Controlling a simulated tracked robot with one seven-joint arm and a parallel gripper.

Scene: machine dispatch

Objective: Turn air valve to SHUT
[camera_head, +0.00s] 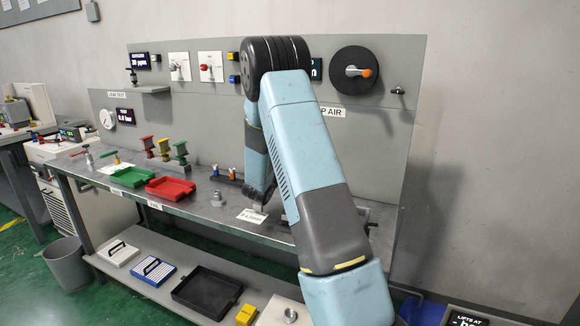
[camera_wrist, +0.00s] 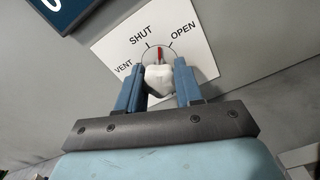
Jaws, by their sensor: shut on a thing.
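The air valve's white knob (camera_wrist: 158,82) sits in front of a white plate (camera_wrist: 110,48) marked VENT, SHUT and OPEN in the wrist view. A red pointer (camera_wrist: 158,53) shows above the knob and points up, between the SHUT and OPEN words. My gripper (camera_wrist: 160,68) is shut on the knob, with one blue finger on each side of it. The gripper's own body covers the lower part of the plate. In the head view my arm hides the gripper and this valve.
A panel (camera_head: 400,150) with a label ending in "P AIR" (camera_head: 331,112) rises behind my arm. A black disc with an orange-ended handle (camera_head: 352,70) is on it at right. The bench holds a green tray (camera_head: 132,177) and a red tray (camera_head: 170,189) at left.

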